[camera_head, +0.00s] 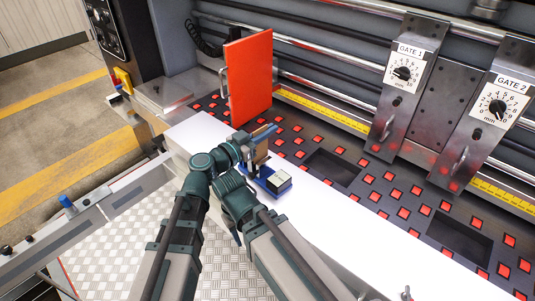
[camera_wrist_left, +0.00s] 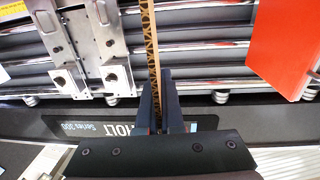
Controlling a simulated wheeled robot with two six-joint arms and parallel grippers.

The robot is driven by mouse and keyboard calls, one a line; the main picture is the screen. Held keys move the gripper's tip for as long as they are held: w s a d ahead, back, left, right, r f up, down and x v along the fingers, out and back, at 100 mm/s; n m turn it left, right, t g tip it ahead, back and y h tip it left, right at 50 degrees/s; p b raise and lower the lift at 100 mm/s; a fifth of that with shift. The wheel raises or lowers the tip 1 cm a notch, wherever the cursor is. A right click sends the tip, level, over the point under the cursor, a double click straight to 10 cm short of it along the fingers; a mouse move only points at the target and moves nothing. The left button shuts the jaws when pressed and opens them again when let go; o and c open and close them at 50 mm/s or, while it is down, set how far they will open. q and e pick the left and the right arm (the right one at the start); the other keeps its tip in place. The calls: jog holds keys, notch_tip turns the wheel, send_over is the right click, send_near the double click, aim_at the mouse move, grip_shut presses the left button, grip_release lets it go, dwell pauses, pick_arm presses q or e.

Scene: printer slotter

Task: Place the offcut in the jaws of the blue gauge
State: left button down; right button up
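My left gripper (camera_head: 262,139) is shut on the offcut (camera_head: 261,151), a thin brown strip of corrugated board, and holds it above the white bed. In the left wrist view the offcut (camera_wrist_left: 152,45) stands edge-on between the two dark fingers (camera_wrist_left: 158,110), its wavy core showing. The blue gauge (camera_head: 268,187), with a pale panel on top, sits on the white bed just below and beside my gripper. Its jaws are partly hidden by my arm and gripper, so I cannot make out the gap.
An upright red panel (camera_head: 249,78) stands just behind my gripper. The white bed (camera_head: 335,233) is clear to the right. Beyond it lies a dark deck with red squares and rectangular openings (camera_head: 332,168). Gate 1 (camera_head: 403,75) and Gate 2 (camera_head: 495,105) dials hang at right.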

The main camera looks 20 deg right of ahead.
pick_arm(q)
jog(key=shift+f+b, duration=1.95)
jog(key=shift+f, duration=0.55)
jog(key=shift+f, duration=0.1)
jog(key=shift+f, duration=0.15)
jog(key=c, duration=1.1)
grip_release()
jog(key=shift+o, duration=0.2)
jog(key=shift+r, duration=0.3)
jog(key=v, duration=0.7)
jog(key=shift+a, duration=0.25)
jog(key=shift+s, duration=0.15)
